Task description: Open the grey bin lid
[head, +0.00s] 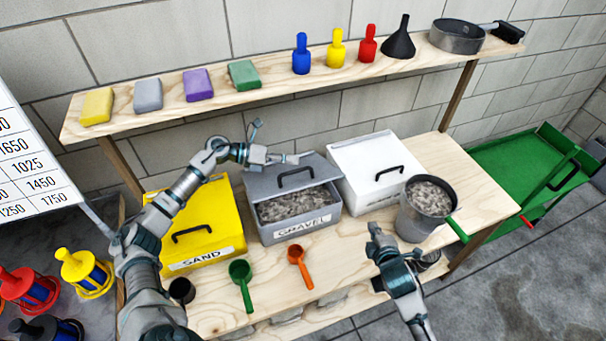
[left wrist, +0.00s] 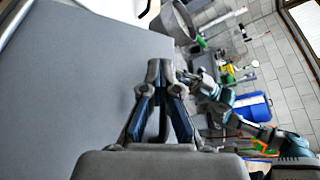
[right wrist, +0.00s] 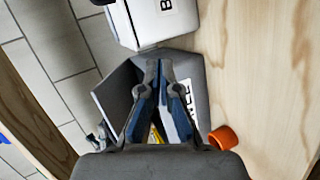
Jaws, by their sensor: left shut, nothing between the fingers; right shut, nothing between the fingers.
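The grey bin (head: 270,229), labelled GRAVEL, stands on the bench between the yellow and white bins. Its grey lid (head: 265,181), with a black handle, is raised and tilted back, and gravel (head: 300,205) shows in the opening. My left gripper (head: 296,159) is shut and empty at the lid's upper back edge. In the left wrist view the left gripper (left wrist: 158,65) is beside a broad grey surface, the lid (left wrist: 80,75); contact cannot be told.
The yellow SAND bin (head: 218,216) and white bin (head: 374,165) flank the grey bin, both closed. A metal pot (head: 412,222) of gravel stands at right. Green (head: 241,271) and orange (head: 295,254) scoops lie in front. A shelf (head: 270,90) with blocks and bottles runs behind.

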